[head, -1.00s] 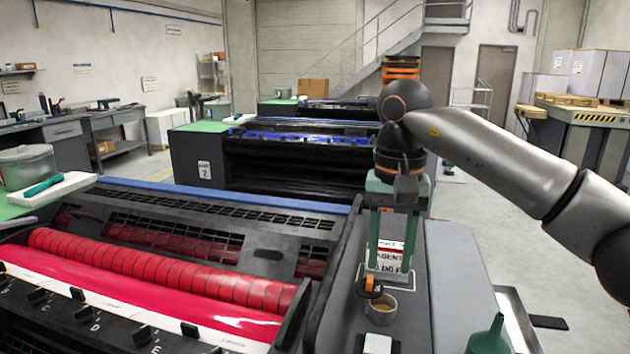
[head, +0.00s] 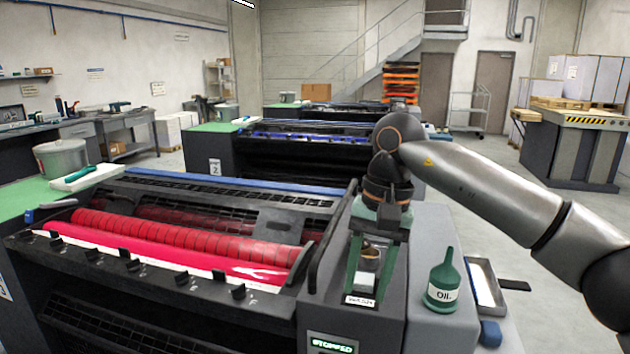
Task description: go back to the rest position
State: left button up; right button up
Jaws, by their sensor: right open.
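My right gripper (head: 368,290) points down over the grey end housing of the nearest press (head: 190,262). Its green fingers are apart. A small dark object and part of a pale label show between and behind the fingers; I cannot make out what the object is, and the gripper partly hides it. I cannot tell whether the fingertips touch anything. My right arm reaches in from the right edge with its elbow bent. My left gripper is not in view.
A green oil can (head: 441,284) stands on the housing right of my right gripper, with a shallow tray (head: 484,285) beyond it. A lit display (head: 331,345) reads STOPPED. A grey bucket (head: 62,158) stands at the left. Open floor lies at right.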

jog(key=s+a+f+m+g+y, duration=0.3)
jog(key=s+a+m+y, duration=0.15)
jog(key=a+y, duration=0.35)
jog(key=s+a+f+m+g+y, duration=0.2)
jog(key=s+a+f+m+y, duration=0.25)
jog(key=a, duration=0.65)
jog(key=w+d+f+n+t+h, duration=0.15)
jog(key=d+f+n+t, duration=0.3)
jog(key=n+t, duration=0.45)
jog(key=w+d+f+n+t, duration=0.35)
jog(key=d+n+t, duration=0.2)
jog(key=n, duration=0.65)
jog(key=w+d+f+n+t+h, duration=0.15)
jog(key=d+f+n+t, duration=0.3)
jog(key=n+t, duration=0.45)
jog(key=s+d+f+m+g+h, duration=0.4)
jog(key=s+d+f+m, duration=0.3)
jog(key=f, duration=0.5)
jog(key=s+d+f+m+g+h, duration=0.4)
jog(key=s+f+m, duration=0.4)
jog(key=s+f, duration=0.3)
jog(key=d+f+h, duration=0.1)
jog(key=d, duration=0.1)
jog(key=shift+s+d+m, duration=0.2)
jog(key=shift+d+m, duration=0.15)
jog(key=shift+m, duration=0.05)
